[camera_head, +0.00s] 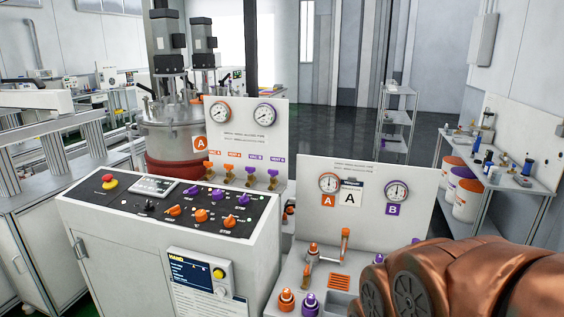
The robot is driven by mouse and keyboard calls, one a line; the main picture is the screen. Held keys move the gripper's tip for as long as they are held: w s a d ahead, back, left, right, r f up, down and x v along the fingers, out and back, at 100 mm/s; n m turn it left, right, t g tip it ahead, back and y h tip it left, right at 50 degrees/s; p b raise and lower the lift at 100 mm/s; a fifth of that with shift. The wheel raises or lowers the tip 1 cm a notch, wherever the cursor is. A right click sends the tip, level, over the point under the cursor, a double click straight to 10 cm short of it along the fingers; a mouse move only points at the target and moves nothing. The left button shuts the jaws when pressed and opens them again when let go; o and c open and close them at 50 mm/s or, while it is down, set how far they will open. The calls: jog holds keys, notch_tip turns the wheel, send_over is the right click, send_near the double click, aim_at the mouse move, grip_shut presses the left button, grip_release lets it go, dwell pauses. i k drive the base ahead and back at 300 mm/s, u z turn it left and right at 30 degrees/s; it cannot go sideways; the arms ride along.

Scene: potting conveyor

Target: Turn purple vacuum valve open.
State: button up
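A white panel (245,130) stands behind the black control console. Along its lower edge is a row of small brass valves with coloured handles. Two handles are purple: one under the "VAC B" label (251,171), and one to its right under the last "VENT" label (274,174). To their left are the orange "VAC A" valve (209,168) and an orange "VENT A" valve (229,171). The handles are too small to tell open from closed. My gripper is not in view; a large copper-coloured arm part fills the lower right corner.
The black console top (130,206) with orange and purple knobs and a red button (109,182) lies in front of the valves. A second gauge panel (400,180) stands at right. A metal vessel (172,135) stands behind. Open floor (345,125) lies farther back.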

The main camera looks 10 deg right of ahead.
aim_at(250, 170)
jog(key=z, duration=0.15)
jog(key=i, duration=0.6)
jog(key=u, duration=0.75)
jog(key=i, duration=0.45)
jog(key=u, duration=0.45)
